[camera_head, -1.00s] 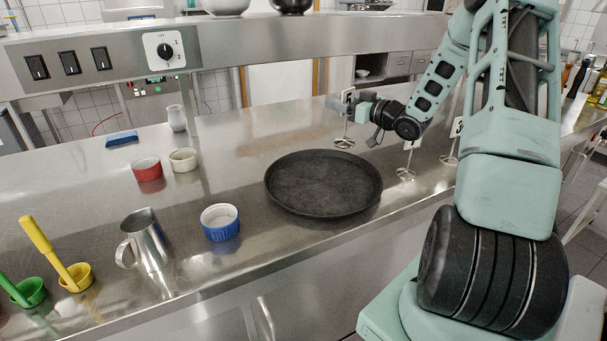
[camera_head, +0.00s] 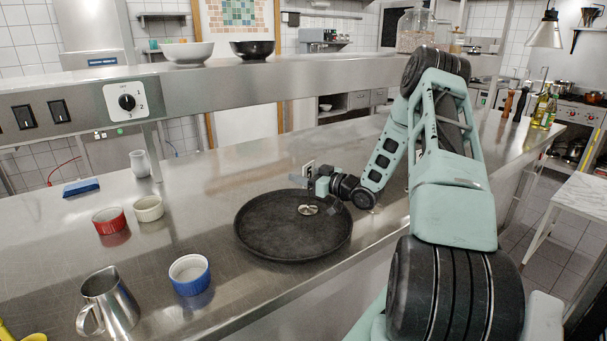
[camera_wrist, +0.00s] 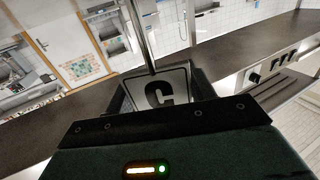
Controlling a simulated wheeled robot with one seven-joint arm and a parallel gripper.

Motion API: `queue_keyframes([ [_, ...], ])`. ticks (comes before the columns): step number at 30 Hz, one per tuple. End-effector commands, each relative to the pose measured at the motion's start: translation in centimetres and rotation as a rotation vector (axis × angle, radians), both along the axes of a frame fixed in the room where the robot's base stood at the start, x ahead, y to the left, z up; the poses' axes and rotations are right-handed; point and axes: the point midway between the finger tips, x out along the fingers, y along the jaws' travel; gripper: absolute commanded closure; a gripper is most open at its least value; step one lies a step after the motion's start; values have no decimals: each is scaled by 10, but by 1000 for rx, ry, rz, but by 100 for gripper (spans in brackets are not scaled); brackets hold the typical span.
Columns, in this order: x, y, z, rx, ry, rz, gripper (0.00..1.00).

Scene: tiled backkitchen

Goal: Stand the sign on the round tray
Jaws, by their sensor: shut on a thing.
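The round tray (camera_head: 262,246) is dark and lies flat on the steel counter in the head view. My gripper (camera_head: 313,188) is over its right part, shut on the sign (camera_head: 308,209). The sign has a small plate, a thin stem and a round metal wire base. It looks upright, with its base over the tray; I cannot tell whether the base touches it. In the wrist view, the sign's plate (camera_wrist: 160,90) with a dark character sits between the fingers of my gripper (camera_wrist: 160,100), and its stem runs up the picture.
A blue ramekin (camera_head: 189,276) and a metal jug (camera_head: 108,302) stand left of the tray. A steel shelf (camera_head: 230,84) runs above the counter.

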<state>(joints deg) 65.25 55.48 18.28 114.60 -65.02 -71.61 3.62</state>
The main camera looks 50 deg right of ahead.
Motion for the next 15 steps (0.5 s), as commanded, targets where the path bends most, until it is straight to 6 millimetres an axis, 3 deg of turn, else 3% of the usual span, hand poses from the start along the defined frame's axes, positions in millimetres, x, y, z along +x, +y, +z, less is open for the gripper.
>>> queue_keyframes([
  [8,0,0,-3,-1,-1,0,85],
  [9,0,0,-2,-1,-1,0,35],
  [10,0,0,-2,-1,0,0,26],
  [11,0,0,-2,-1,0,0,24],
  [15,0,0,-2,0,0,0,24],
])
